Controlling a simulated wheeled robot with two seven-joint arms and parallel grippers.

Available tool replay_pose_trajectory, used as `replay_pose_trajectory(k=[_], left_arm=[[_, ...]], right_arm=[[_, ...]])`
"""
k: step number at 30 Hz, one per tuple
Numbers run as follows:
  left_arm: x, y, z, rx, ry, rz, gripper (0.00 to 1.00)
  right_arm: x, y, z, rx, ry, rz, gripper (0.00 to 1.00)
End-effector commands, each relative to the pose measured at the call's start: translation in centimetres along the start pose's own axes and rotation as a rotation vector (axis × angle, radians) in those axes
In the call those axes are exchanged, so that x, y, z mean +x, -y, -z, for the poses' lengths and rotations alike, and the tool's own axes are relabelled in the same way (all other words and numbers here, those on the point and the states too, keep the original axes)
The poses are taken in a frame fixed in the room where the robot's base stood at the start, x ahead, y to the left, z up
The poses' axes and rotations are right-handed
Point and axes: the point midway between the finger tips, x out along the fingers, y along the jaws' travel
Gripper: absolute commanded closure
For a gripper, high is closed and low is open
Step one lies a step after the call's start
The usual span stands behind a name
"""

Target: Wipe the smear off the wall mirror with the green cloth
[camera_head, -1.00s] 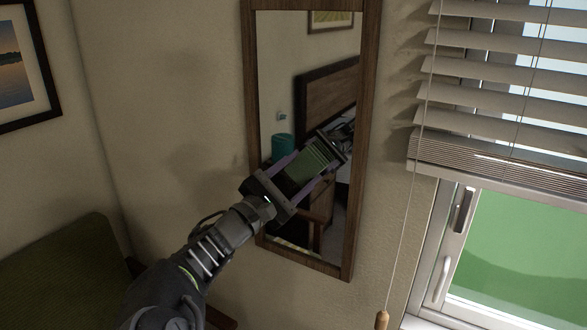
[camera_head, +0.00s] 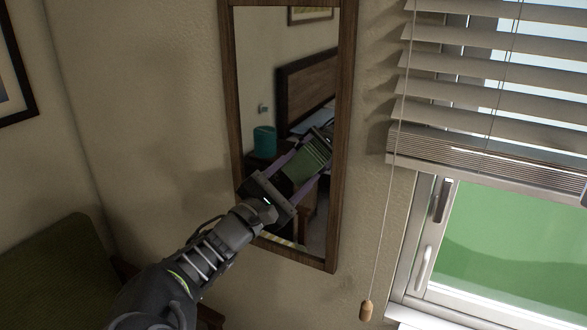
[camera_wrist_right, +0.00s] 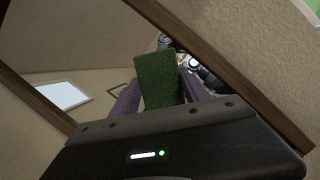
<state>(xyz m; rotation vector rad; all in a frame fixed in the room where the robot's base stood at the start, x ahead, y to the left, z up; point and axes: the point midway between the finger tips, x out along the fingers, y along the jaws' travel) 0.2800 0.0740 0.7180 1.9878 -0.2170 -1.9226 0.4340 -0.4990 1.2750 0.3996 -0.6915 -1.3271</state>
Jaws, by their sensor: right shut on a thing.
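The wall mirror (camera_head: 262,85) hangs upright in a brown wooden frame; its glass also fills the upper left of the right wrist view (camera_wrist_right: 75,45). My right gripper (camera_head: 309,161) is in front of the lower half of the glass, shut on the green cloth (camera_head: 303,165). The cloth shows as a folded pad between the purple fingers in the right wrist view (camera_wrist_right: 158,82). I cannot tell whether the cloth touches the glass. I cannot make out the smear; the hand, cloth and reflections cover part of the glass. My left gripper is not in view.
A window with blinds (camera_head: 490,75) is right of the mirror, with a hanging blind cord and wooden pull (camera_head: 367,311) between them. A framed picture (camera_head: 15,75) hangs at the far left. A green chair-like seat (camera_head: 50,265) is at lower left. The wall left of the mirror is bare.

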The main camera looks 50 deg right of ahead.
Motion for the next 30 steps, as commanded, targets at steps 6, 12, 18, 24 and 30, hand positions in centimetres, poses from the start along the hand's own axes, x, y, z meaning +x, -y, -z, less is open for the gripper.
replay_pose_trajectory(k=[6, 12, 18, 24, 30], left_arm=[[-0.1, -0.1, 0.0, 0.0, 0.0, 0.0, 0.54], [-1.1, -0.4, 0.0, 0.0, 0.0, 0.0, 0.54], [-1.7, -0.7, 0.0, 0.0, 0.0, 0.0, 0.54], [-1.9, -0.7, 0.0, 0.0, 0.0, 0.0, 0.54], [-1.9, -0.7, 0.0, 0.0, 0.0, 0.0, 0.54]], right_arm=[[-0.1, 0.0, 0.0, 0.0, -0.001, 0.0, 0.84], [-1.6, -0.3, -0.6, 0.0, -0.002, -0.002, 0.84], [-3.7, -0.1, -1.1, 0.001, -0.002, -0.002, 0.84], [-5.5, -0.1, -1.7, 0.001, -0.001, -0.002, 0.84], [-5.8, 0.0, -1.8, 0.0, 0.001, 0.0, 0.84]])
